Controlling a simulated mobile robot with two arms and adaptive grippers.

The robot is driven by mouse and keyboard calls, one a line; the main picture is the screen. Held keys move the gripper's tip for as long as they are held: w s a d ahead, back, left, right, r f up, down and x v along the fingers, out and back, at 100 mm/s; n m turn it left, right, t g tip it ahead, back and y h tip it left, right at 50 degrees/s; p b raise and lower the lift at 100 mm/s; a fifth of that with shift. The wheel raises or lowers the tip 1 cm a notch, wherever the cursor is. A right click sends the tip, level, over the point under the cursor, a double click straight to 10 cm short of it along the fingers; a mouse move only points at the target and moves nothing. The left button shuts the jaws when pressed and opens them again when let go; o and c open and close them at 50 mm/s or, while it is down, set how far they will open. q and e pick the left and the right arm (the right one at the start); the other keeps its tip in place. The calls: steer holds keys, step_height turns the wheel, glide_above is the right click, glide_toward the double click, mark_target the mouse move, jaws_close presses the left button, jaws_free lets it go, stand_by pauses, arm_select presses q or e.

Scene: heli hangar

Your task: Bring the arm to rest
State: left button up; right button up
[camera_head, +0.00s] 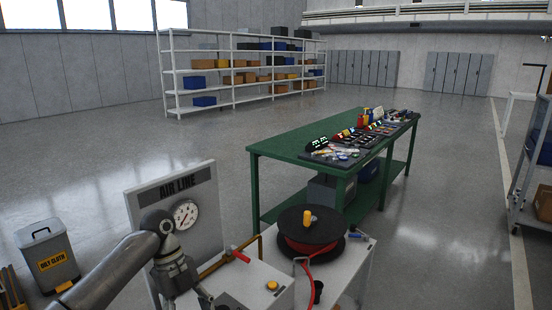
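My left arm (110,272) comes in from the lower left and bends down at the wrist in front of the air line panel. My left gripper (187,299) points down at the bottom edge, over the left part of a white bench top. Its fingertips are cut off or too small to tell whether they are open or shut, and I see nothing held. My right arm and gripper are not in view.
The air line panel (205,215) with a gauge (186,214) stands close behind my wrist. A hose reel (290,240), red-handled valve (240,255) and yellow button (272,285) are to its right. A bin (46,255) stands left. A green table (285,137) is beyond; open floor surrounds it.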

arm_select(q)
steer(key=s+d+f+n+t, duration=0.1)
steer(key=s+d+f+n, duration=0.35)
steer(key=s+f, duration=0.3)
steer(key=s+d+f+n+t, duration=0.2)
steer(key=s+d+f+n, duration=0.3)
steer(key=f, duration=0.3)
steer(key=s+a+r+n+t+y, duration=0.1)
steer(key=s+a+n+t+y, duration=0.1)
steer(key=s+a+n, duration=0.5)
steer(key=s+a+r+n+t+y, duration=0.15)
steer(key=s+a+n, duration=0.25)
steer(key=s+n, duration=0.45)
step_height(320, 180, down, 25)
steer(key=s+g, duration=0.1)
steer(key=s+a+f+g, duration=0.1)
steer(key=s+a+f, duration=0.2)
steer(key=s+f, duration=1.4)
steer(key=shift+s+f+m, duration=0.15)
steer(key=shift+s+m, duration=0.2)
steer(key=shift+m, duration=0.05)
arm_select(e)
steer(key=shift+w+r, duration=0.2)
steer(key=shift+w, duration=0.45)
arm_select(q)
steer(key=shift+a+g, duration=0.1)
steer(key=shift+g, duration=0.15)
steer(key=shift+c, duration=0.2)
